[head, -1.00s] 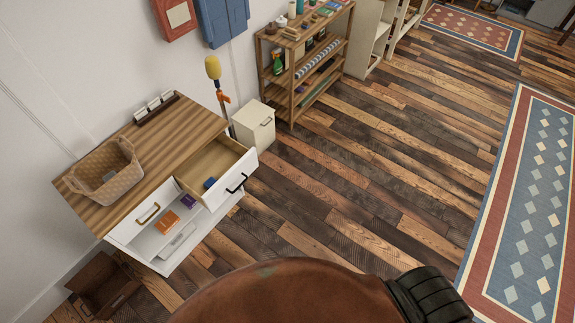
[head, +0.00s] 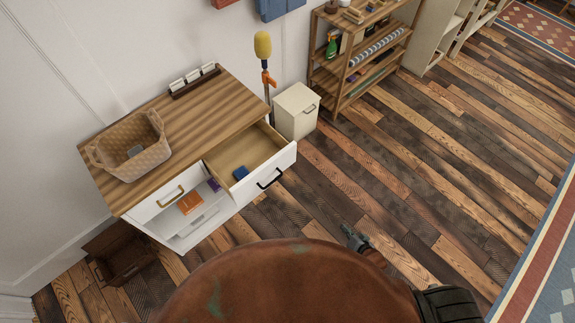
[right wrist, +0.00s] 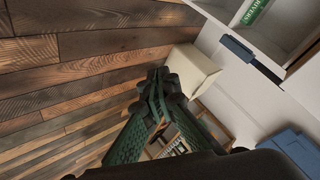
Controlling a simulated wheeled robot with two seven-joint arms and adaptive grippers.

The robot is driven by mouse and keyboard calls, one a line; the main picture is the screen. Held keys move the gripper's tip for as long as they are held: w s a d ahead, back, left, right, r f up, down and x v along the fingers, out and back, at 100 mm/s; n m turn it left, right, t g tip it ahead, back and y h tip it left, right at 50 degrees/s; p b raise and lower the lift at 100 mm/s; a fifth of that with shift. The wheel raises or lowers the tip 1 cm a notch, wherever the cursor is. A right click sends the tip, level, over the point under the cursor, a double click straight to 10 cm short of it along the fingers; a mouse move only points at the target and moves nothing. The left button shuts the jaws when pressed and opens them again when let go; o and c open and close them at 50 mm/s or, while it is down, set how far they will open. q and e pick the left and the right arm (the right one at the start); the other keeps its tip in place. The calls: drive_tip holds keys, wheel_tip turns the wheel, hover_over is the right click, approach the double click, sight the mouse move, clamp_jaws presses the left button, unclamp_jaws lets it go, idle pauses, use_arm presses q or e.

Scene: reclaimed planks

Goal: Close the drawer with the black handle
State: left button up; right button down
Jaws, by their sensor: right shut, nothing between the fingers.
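The drawer with the black handle (head: 281,167) is pulled out of the right side of a white cabinet with a wooden top. Its black handle (head: 270,179) is on the white front, and a small blue object (head: 241,172) lies inside. My right gripper (head: 346,230) is shut and empty, over the floor to the right of and nearer than the drawer front, clearly apart from it. Its closed fingers also show in the right wrist view (right wrist: 156,78). The drawer cannot be made out surely in that view. My left gripper is not in view.
A drawer front with a brass handle (head: 168,196) is left of the open drawer. A wicker basket (head: 150,160) stands on the cabinet top (head: 205,112). A small cream cabinet (head: 297,111) and wooden shelf (head: 345,83) stand beyond. The plank floor to the right is clear.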

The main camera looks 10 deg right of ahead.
sight(283, 159)
drive_tip(key=w+a+r+m+t+y+b, duration=0.2)
drive_tip(key=w+a+r+m+y+b, duration=0.15)
drive_tip(key=w+a+r, duration=0.65)
drive_tip(key=w+a+r+m+t+y+b, duration=0.2)
drive_tip(key=w+a+r+t+y, duration=0.25)
drive_tip(key=r, duration=0.85)
drive_tip(key=shift+g, duration=0.85)
drive_tip(key=x, duration=0.4)
drive_tip(key=a+b+x, duration=0.1)
drive_tip(key=x, duration=0.3)
drive_tip(key=s+b+x, duration=0.1)
drive_tip(key=x, duration=0.3)
drive_tip(key=shift+w+a, duration=0.1)
drive_tip(key=shift+a, duration=0.2)
drive_tip(key=shift+w+a, duration=0.2)
drive_tip(key=shift+w, duration=0.1)
drive_tip(key=shift+w+a+b, duration=0.15)
drive_tip(key=shift+w+b, duration=0.15)
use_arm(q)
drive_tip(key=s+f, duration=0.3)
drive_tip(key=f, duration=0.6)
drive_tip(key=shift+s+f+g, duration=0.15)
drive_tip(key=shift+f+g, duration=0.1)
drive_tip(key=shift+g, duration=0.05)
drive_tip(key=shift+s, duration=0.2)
